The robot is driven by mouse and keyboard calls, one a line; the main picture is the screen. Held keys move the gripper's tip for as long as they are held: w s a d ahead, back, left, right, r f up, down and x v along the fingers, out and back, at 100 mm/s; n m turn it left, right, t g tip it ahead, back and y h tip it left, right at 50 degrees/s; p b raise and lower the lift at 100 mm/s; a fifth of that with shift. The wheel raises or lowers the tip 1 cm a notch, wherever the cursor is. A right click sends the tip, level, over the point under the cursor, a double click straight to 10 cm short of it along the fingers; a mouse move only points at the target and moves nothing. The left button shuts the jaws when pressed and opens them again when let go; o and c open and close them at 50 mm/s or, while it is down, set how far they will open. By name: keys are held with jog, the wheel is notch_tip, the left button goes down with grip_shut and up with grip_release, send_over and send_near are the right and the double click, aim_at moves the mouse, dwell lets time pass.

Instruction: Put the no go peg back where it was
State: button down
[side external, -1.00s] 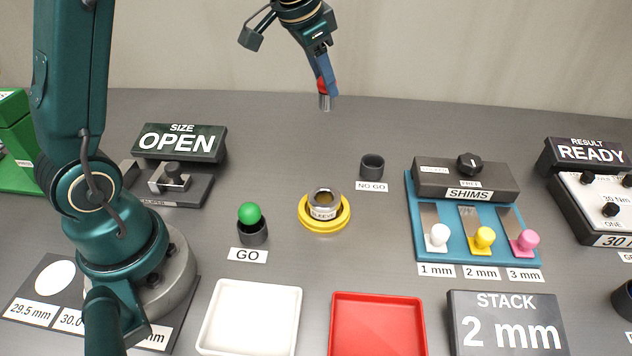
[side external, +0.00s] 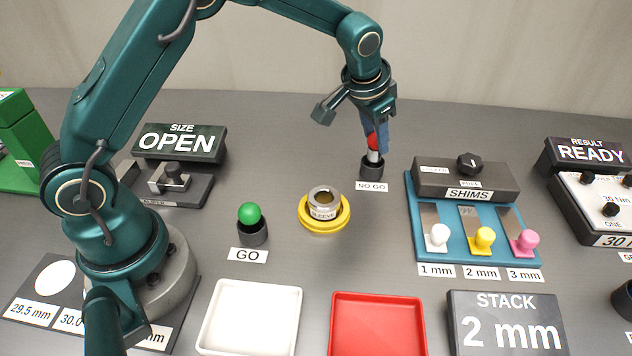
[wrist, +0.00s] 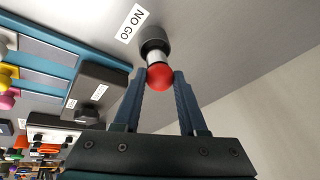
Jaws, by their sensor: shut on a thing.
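The no go peg (side external: 374,156) has a red ball head and a bare metal shaft. My gripper (side external: 375,147) is shut on the red head, and the peg stands nearly upright below the fingers. The peg's lower end is at the mouth of the black NO GO holder (side external: 371,170), with part of the shaft showing above the rim. How deep it sits is hidden. In the wrist view, the fingers flank the red head (wrist: 160,78), and the shaft lines up with the round holder (wrist: 153,41).
The yellow-ringed sleeve (side external: 325,212) stands left of the holder, and the green-headed GO peg (side external: 250,216) is further left. The SHIMS block (side external: 465,180) on its blue base is close on the right. The grey table behind the holder is clear.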

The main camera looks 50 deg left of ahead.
jog(key=shift+f, duration=1.1)
jog(key=shift+f, duration=0.1)
jog(key=shift+c, duration=2.3)
grip_release()
jog(key=shift+f, duration=0.1)
